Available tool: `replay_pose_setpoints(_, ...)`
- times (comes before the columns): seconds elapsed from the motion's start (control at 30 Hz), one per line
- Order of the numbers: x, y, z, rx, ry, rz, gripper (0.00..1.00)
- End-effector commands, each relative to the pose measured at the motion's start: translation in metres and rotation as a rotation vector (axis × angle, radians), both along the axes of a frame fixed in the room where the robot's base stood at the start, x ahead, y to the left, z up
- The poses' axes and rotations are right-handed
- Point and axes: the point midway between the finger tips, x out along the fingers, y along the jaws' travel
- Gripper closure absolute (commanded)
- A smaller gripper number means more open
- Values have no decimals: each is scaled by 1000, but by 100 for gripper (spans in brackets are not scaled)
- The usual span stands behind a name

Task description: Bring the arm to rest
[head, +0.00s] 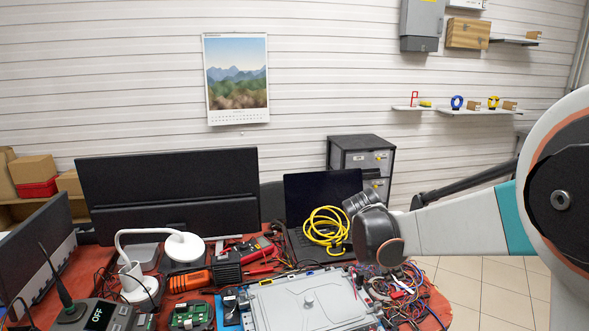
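My arm enters from the right edge. Its white link with a teal band reaches left across the picture to a dark rounded wrist joint above the right part of the workbench. A dark ridged part at the end of the arm, which I take for my gripper (361,202), shows just above that joint, in front of the laptop's right edge. Its fingertips cannot be made out, so whether it is open or shut does not show. No held object is visible.
The red workbench (200,295) is crowded: a large monitor (168,190), a laptop (320,196) with a coiled yellow cable (325,226), a white lamp (184,247), a grey metal plate (312,302) and tangled wires (408,290). A dark drawer cabinet (362,158) stands behind. Tiled floor at right is clear.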

Motion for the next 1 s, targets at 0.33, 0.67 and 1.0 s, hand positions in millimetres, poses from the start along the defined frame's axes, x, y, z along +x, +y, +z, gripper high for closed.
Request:
replay_pose_setpoints(0.33,-85,12,54,281,-238,-327,61)
replay_pose_setpoints(0.67,-168,29,76,566,-418,-665,61)
replay_pose_setpoints(1.0,-245,48,71,871,-551,-1036,61)
